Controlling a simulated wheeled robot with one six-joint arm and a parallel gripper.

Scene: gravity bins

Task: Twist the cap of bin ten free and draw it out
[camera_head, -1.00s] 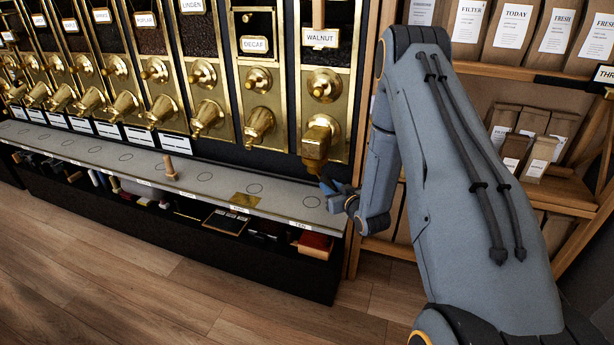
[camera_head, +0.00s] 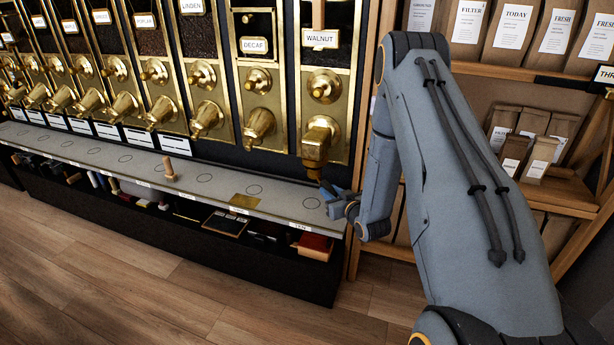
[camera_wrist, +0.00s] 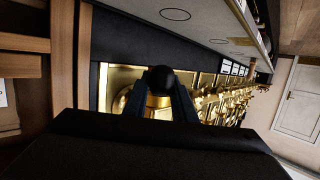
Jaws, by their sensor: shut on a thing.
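Bin ten is the rightmost bin, with a WALNUT label (camera_head: 320,38) and a brass spout (camera_head: 318,140) above the "TEN" tag on the ledge. My gripper (camera_head: 328,189) is right under the spout's mouth, at the ledge's right end. In the wrist view its two dark fingers (camera_wrist: 166,88) are closed on a dark round thing (camera_wrist: 161,79), which looks like the cap. Brass of the bin front (camera_wrist: 120,82) shows behind them. In the head view the cap is mostly hidden by the fingers and spout, so I cannot tell whether it is apart from the spout.
The grey ledge (camera_head: 222,188) has printed circles, a wooden peg (camera_head: 168,168) and a brass plate (camera_head: 244,201). Several other brass spouts stand left. A wooden shelf with paper bags (camera_head: 540,155) is close on the right. The floor (camera_head: 140,285) in front is clear.

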